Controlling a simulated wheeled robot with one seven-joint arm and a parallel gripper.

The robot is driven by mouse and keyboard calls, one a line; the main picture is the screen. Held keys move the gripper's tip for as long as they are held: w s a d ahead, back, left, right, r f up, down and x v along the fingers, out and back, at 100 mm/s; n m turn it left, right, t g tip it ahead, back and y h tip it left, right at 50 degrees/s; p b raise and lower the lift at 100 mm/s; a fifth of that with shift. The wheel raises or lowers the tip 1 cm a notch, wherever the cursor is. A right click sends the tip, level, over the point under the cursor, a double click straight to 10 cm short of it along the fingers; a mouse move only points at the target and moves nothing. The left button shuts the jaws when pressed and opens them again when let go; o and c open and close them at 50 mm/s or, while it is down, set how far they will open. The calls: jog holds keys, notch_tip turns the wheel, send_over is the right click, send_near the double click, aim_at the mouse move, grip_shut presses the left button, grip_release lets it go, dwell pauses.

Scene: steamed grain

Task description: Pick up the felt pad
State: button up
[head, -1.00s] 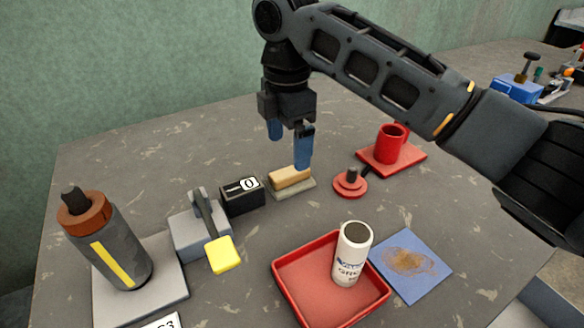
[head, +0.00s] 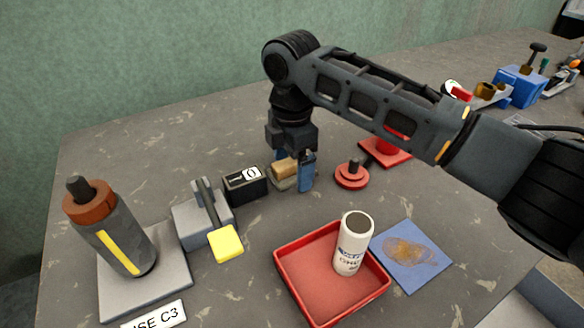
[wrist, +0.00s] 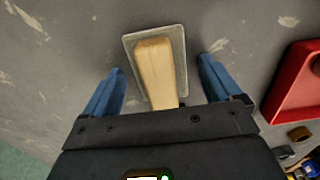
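The felt pad, as far as I can tell, is the block with a tan wooden-looking grip on a flat grey base (head: 283,171). It lies on the table, right of the small black counter box. In the wrist view the pad (wrist: 155,68) points away from me, its near end hidden by my gripper body. My gripper (head: 293,178) is low over the pad and open. Its blue fingers stand on either side of the grip with a gap at each side, and it holds nothing. The near finger hides part of the pad in the head view.
The black counter box (head: 243,184) stands close left of the pad. A red round knobbed piece (head: 352,176) stands close right. A red tray (head: 300,276) holding a white canister (head: 352,244) and a blue sheet (head: 412,258) lie in front. Bare table lies behind the pad.

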jog(key=c, duration=1.2)
jog(key=shift+r, duration=0.15)
jog(key=r, duration=0.4)
jog(key=shift+d+r, duration=0.1)
jog(key=shift+d, duration=0.15)
jog(key=d+r, duration=0.2)
jog(key=d, duration=0.1)
jog(key=d+r, duration=0.2)
jog(key=d, duration=0.2)
jog(key=d+r+b, duration=0.1)
jog(key=d+r, duration=0.1)
jog(key=d, duration=0.2)
jog(key=shift+w+d+r, duration=0.1)
jog(key=shift+w+r, duration=0.2)
